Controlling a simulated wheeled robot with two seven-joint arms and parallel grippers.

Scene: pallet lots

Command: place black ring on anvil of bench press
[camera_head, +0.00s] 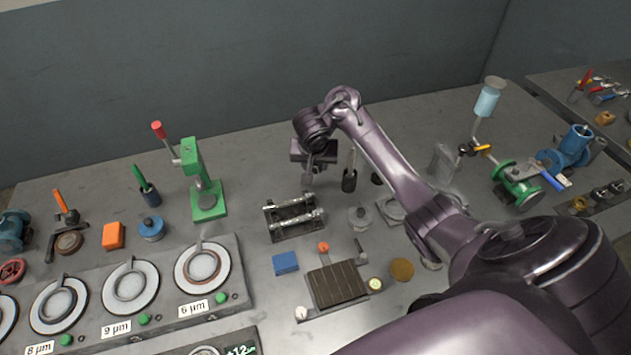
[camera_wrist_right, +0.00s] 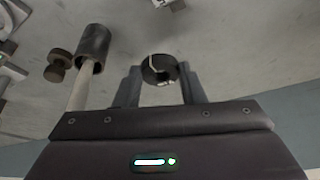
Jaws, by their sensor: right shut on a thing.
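The black ring (camera_wrist_right: 160,66) is held between the two fingers of my right gripper (camera_wrist_right: 160,82) in the right wrist view, with its hole visible. In the head view my right gripper (camera_head: 308,178) points down over the back of the bench, and the ring cannot be made out there. The green bench press (camera_head: 192,160) with a red-knobbed lever stands to the left of the gripper, well apart from it. Its green base (camera_head: 208,207) shows, but the anvil is hard to tell from the grey parts. My left gripper is not in view.
A dark cup (camera_head: 349,182) with a brush-like tool stands just right of the gripper. A rack with silver rods (camera_head: 294,216) lies in front. A blue round container (camera_head: 151,229) and an orange block (camera_head: 113,235) sit left. Bare bench lies between press and gripper.

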